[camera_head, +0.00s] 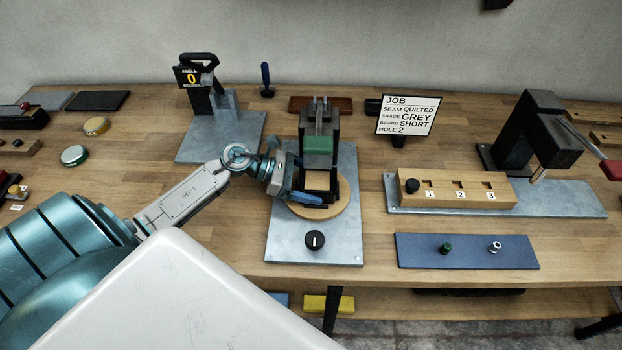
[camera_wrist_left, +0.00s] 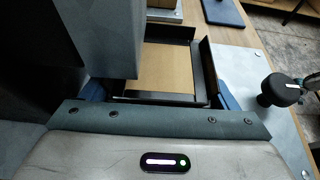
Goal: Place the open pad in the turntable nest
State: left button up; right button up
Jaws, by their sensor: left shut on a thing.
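The open pad (camera_head: 317,181) shows as a tan panel with dark edging, lying over the round wooden turntable (camera_head: 338,207). My left gripper (camera_head: 301,193) is at the pad's near left side, its blue fingers low over the turntable. In the left wrist view, the tan panel (camera_wrist_left: 165,72) lies between dark walls, and the fingers of my left gripper (camera_wrist_left: 160,97) stand at either side of its near edge. The gripper is shut on the pad. Dark upright walls hide much of the nest, and I cannot tell whether the pad is fully seated. My right gripper is not in view.
A dark press with a green block (camera_head: 318,145) stands behind the turntable on a grey plate (camera_head: 345,245). A black knob (camera_head: 314,240) is in front. A numbered wooden block (camera_head: 457,193) and a blue mat (camera_head: 467,258) lie right. A job sign (camera_head: 408,115) stands behind.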

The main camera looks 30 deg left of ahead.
pick_arm(q)
jog(key=o, duration=1.1)
jog(key=shift+s+a+r+b, duration=0.15)
jog(key=shift+s+a+b, duration=0.25)
jog(key=shift+a, duration=0.2)
jog(key=b+v, duration=0.1)
jog(key=v, duration=0.4)
jog(key=shift+s+a+r, duration=0.15)
jog(key=shift+a+r, duration=0.05)
jog(key=shift+a, duration=0.1)
jog(key=v, duration=0.2)
jog(key=shift+s+a+r, duration=0.15)
jog(key=shift+a+r, duration=0.1)
jog(key=shift+p+v, duration=0.95)
jog(key=shift+v, duration=0.1)
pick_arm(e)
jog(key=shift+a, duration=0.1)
